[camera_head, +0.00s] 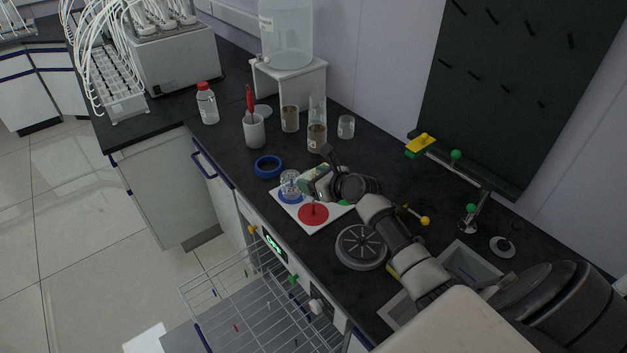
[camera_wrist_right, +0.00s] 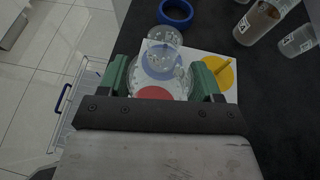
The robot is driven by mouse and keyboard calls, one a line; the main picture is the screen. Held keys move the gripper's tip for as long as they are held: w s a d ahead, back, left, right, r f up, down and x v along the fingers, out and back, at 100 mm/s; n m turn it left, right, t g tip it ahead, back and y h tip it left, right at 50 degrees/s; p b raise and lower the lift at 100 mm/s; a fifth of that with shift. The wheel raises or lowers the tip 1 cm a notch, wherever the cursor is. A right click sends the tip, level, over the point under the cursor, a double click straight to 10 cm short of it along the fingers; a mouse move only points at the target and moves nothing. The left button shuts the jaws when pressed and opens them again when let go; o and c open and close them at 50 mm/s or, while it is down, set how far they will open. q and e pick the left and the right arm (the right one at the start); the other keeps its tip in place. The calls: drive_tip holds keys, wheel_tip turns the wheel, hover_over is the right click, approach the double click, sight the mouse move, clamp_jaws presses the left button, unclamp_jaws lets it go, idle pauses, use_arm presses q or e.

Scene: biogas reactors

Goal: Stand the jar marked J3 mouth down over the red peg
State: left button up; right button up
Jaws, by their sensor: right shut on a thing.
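A white board (camera_head: 285,212) lies on the dark counter with a red disc (camera_head: 322,219) and its red peg (camera_head: 313,209), a blue disc (camera_head: 291,197) and a part-hidden green one. In the right wrist view a yellow disc with a yellow peg (camera_wrist_right: 220,68) also shows. My right gripper (camera_head: 305,184) is shut on a clear jar (camera_head: 290,178) above the blue disc, left of and behind the red peg. In the wrist view the jar (camera_wrist_right: 163,72) is between my fingers (camera_wrist_right: 163,80). I cannot read its mark, or tell whether it touches the board. My left gripper is out of view.
A blue ring (camera_head: 268,167) lies behind the board. Farther back stand a white cup (camera_head: 254,132), brown-filled jars (camera_head: 290,120) and an empty labelled jar (camera_head: 346,127). A grey round drain-like disc (camera_head: 361,248) is in front, and a sink (camera_head: 470,264) is at the right.

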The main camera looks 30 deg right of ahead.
drive_tip(key=shift+f+b, duration=0.3)
drive_tip(key=shift+f, duration=0.65)
drive_tip(key=shift+f+b, duration=1.35)
drive_tip(key=shift+f, duration=1.05)
drive_tip(key=o, duration=1)
drive_tip(key=shift+o, duration=0.2)
drive_tip(key=v, duration=1)
drive_tip(key=shift+s, duration=0.4)
drive_tip(key=shift+d+r, duration=0.1)
drive_tip(key=shift+r, duration=0.05)
